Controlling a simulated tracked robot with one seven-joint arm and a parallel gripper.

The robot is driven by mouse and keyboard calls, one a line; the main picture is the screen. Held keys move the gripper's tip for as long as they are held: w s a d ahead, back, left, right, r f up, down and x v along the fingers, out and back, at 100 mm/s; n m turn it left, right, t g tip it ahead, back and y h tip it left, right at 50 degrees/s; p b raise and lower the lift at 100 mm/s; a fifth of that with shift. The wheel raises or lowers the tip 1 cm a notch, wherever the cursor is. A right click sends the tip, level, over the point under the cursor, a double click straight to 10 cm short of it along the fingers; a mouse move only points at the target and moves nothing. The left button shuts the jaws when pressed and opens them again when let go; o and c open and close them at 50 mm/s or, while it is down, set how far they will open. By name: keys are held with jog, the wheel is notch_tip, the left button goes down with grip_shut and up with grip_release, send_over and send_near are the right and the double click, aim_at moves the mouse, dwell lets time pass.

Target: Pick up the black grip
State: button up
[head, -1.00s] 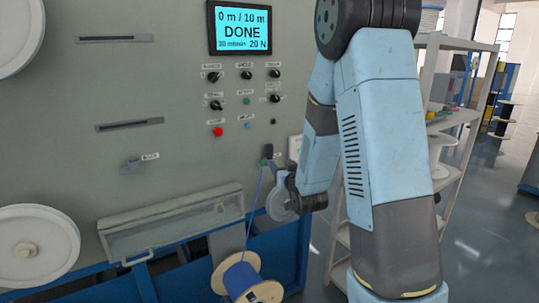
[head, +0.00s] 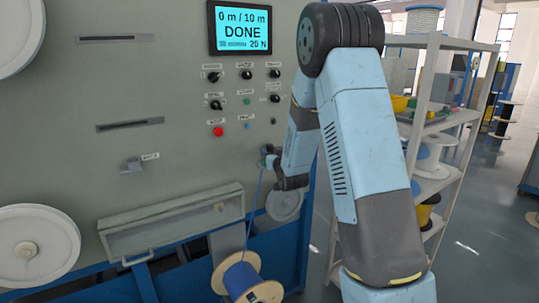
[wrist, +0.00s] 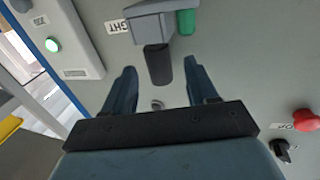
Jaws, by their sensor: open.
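The black grip (wrist: 158,66) is a short dark cylinder below a grey block (wrist: 150,22) on the machine's panel, shown in the wrist view. A label ending in "GHT" is beside the block. My gripper (wrist: 161,73) is open, with one finger on each side of the grip in that view. Gaps show between the grip and both fingers; I cannot tell how deep it sits between them. In the head view my gripper (head: 271,160) is at the panel's right part, and the grip is too small to make out there.
A green part (wrist: 187,21) is beside the grey block. A blue cable runs down to a spool (head: 243,280) below my gripper. The panel has knobs, a red button (head: 218,132) and a screen (head: 240,27) reading DONE. Shelves (head: 450,130) stand to the right.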

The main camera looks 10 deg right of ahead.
jog(key=shift+w, duration=1)
grip_shut()
jog(key=shift+r, duration=0.1)
jog(key=shift+r, duration=0.25)
notch_tip(320, 180, up, 3)
jog(key=shift+f, duration=0.2)
jog(key=s+d+r, duration=0.2)
jog(key=s+r, duration=0.7)
jog(key=s, duration=0.5)
jog(key=shift+d+r, duration=0.3)
jog(key=shift+r, duration=0.05)
